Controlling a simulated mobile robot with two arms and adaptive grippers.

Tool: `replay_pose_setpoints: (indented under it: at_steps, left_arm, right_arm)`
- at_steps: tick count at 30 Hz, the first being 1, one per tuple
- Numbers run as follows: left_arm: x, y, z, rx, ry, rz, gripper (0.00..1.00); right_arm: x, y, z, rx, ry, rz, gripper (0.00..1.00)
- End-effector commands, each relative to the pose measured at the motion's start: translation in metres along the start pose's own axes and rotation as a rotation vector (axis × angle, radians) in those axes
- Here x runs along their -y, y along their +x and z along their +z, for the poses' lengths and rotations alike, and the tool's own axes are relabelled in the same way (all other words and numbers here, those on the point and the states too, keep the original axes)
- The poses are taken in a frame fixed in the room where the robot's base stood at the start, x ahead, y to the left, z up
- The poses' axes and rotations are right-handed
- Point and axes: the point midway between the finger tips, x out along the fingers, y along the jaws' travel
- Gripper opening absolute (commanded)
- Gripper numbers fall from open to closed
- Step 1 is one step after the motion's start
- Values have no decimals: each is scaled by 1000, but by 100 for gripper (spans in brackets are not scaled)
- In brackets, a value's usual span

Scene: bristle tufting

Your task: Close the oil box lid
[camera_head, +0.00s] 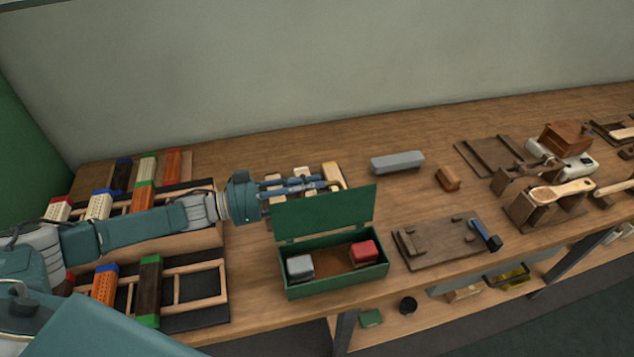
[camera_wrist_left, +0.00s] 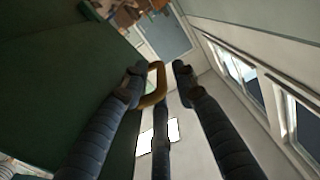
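The green oil box (camera_head: 336,283) stands near the table's front edge in the head view. Its lid (camera_head: 325,213) is up, roughly upright at the back of the box. A grey block (camera_head: 300,266) and a red block (camera_head: 363,253) sit inside. My left gripper (camera_head: 328,184) is behind the lid's top edge, its fingers spread and pointing right. In the left wrist view the gripper (camera_wrist_left: 159,75) has a gap between its fingertips. A brass loop handle (camera_wrist_left: 156,84) shows between the fingers, beside the dark green lid (camera_wrist_left: 60,70). I cannot tell whether they touch. My right gripper is not in view.
Racks with coloured blocks (camera_head: 150,280) lie left of the box. A dark wooden board (camera_head: 440,243) lies just right of it. A grey bar (camera_head: 397,162) and a small wooden block (camera_head: 447,178) lie farther back. Bare table lies between the lid and these pieces.

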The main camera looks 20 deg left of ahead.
Motion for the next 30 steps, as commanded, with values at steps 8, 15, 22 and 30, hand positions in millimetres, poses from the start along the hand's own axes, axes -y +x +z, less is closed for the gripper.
replay_pose_setpoints:
  at_steps: [8, 15, 22, 30]
  left_arm:
    - [0, 18, 1, 2, 1, -1, 29]
    - [0, 17, 1, 3, 1, -2, 19]
    - [1, 17, 1, 3, 1, -2, 0]
    - [-1, 17, 0, 3, 16, -1, 0]
  right_arm:
    - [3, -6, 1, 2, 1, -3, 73]
    - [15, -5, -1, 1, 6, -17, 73]
    - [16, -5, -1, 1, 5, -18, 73]
    - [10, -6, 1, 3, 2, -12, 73]
